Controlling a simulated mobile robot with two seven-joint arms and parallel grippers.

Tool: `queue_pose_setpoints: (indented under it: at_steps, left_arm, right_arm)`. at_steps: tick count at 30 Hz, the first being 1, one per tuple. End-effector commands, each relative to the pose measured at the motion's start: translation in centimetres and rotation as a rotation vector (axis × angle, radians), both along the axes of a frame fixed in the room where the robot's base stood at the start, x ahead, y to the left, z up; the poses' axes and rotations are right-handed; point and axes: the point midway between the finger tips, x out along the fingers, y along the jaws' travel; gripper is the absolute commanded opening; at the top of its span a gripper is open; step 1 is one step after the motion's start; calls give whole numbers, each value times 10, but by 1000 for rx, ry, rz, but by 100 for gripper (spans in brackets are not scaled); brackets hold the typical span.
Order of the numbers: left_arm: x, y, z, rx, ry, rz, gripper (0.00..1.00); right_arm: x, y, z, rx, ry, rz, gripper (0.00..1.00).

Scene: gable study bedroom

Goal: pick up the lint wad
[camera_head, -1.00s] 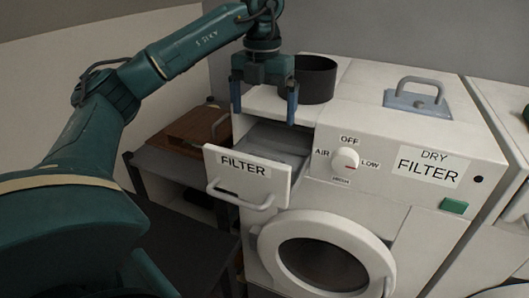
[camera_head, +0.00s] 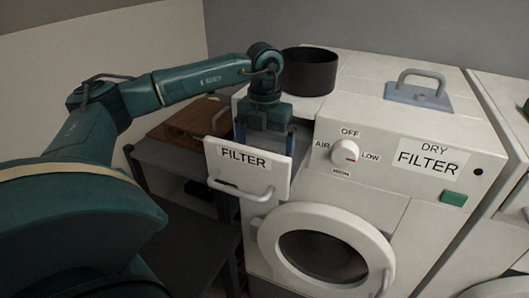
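The white filter drawer (camera_head: 248,172) of the dryer is pulled out, its front panel facing me. My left gripper (camera_head: 265,146) points down into the drawer behind that front panel. Its blue fingers stand apart, one near each side, with their tips hidden by the panel. I cannot see the lint wad; the panel and the gripper hide the drawer's inside. My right gripper is not in view.
A black round bin (camera_head: 309,71) stands on top of the white dryer (camera_head: 395,130), close behind my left gripper. A grey plate with a handle (camera_head: 420,94) lies further right. A wooden box (camera_head: 188,118) sits on the dark table at the left.

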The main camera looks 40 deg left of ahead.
Motion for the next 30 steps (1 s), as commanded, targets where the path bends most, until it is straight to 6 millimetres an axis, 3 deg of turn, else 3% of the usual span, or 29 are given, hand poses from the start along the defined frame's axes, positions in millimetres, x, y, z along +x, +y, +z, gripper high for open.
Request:
queue_pose_setpoints:
  at_steps: [3,10,26,30]
  left_arm:
    - [0,0,-9,0,0,0,100]
    - [0,0,-11,-1,-1,0,100]
    - [0,0,-10,-1,-1,0,57]
    - [0,0,-10,-1,-1,0,55]
  right_arm:
    - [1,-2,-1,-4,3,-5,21]
    - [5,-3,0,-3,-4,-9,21]
    - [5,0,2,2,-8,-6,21]
    - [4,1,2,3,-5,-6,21]
